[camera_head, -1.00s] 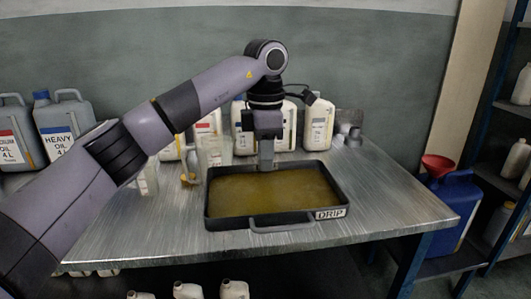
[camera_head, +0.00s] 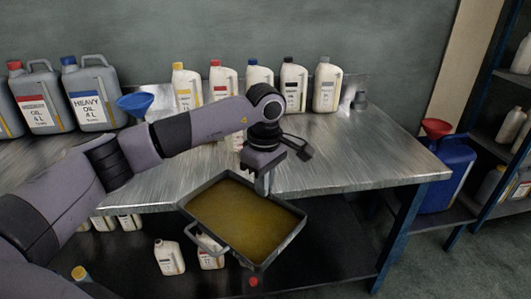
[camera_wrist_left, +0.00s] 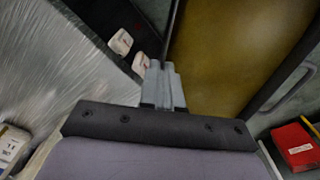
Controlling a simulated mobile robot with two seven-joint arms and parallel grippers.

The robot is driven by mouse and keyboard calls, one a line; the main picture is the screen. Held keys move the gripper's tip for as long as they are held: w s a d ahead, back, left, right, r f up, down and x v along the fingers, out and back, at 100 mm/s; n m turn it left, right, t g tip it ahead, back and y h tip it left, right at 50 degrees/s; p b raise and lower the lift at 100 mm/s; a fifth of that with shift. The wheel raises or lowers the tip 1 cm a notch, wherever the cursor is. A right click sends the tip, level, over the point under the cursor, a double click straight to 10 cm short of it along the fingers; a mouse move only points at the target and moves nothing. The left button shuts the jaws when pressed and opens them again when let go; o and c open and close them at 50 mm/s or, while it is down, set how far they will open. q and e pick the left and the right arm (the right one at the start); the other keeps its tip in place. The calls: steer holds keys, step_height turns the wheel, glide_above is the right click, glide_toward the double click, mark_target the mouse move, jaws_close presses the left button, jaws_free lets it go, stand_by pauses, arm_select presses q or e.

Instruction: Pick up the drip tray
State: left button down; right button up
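The drip tray (camera_head: 291,238) is a dark rectangular pan with a layer of yellow-brown oil and a looped handle (camera_head: 207,246) on its near left side. It is held off the table, in front of the table's front edge, and turned diagonally. My left gripper (camera_head: 263,186) is shut on the tray's far wall. In the left wrist view the gripper's fingers (camera_wrist_left: 163,84) are together at the tray's wall, with the oil surface (camera_wrist_left: 240,40) beyond. The tray's "DRIP" label does not show. My right gripper is not in view.
The metal table (camera_head: 350,155) bears several white bottles at the back, grey oil jugs (camera_head: 92,92) and a blue funnel (camera_head: 135,103) at the left. White bottles (camera_head: 169,257) stand on the lower shelf. A blue jug with a red funnel (camera_head: 437,128) stands at right.

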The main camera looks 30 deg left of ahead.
mark_target(258, 217)
arm_select(q)
steer(key=s+f+m, duration=0.2)
steer(key=s+d+f+m+p, duration=0.1)
steer(key=s+f+m, duration=0.1)
steer(key=m, duration=0.1)
steer(key=s+f+m+p, duration=0.1)
steer(key=s+f+m, duration=0.1)
steer(key=f, duration=0.1)
steer(key=shift+d+f+m, duration=0.1)
steer(key=shift+d+m, duration=0.2)
steer(key=shift+m, duration=0.1)
steer(key=s+d+f+m+p, duration=0.1)
steer(key=s+d+f+m, duration=0.1)
steer(key=s+f+m, duration=0.3)
steer(key=shift+s+d+f+m+p, duration=0.15)
steer(key=shift+s+d+m+p, duration=0.15)
steer(key=shift+s+m, duration=1.25)
